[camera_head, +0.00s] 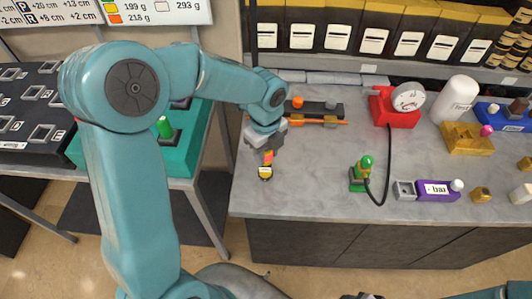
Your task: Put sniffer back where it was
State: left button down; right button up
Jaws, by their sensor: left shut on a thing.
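My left gripper (266,149) is shut on a small yellow and red-orange device with a dark end, seemingly the sniffer (266,171). The device points down over the left front part of the grey counter. Its upper part is hidden by the gripper, and I cannot tell whether its lower end touches the counter. A dark rack (318,108) with an orange rod along its front lies just behind and to the right of the gripper. Dark bits at the bottom edge may be the tip of my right gripper (364,296), mostly cut off.
A red pump with a round gauge (408,97) stands at the back, its black hose running to a green and yellow piece (364,169). The counter (310,190) is clear between sniffer and green piece.

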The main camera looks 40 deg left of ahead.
pick_arm(q)
jog(key=shift+w+f, duration=0.1)
jog(key=shift+f, duration=0.45)
jog(key=shift+f, duration=0.1)
jog(key=c, duration=0.7)
grip_release()
jog(key=shift+f, duration=0.1)
notch_tip(320, 180, up, 12)
jog(key=shift+r, duration=0.25)
jog(key=shift+s, duration=0.2)
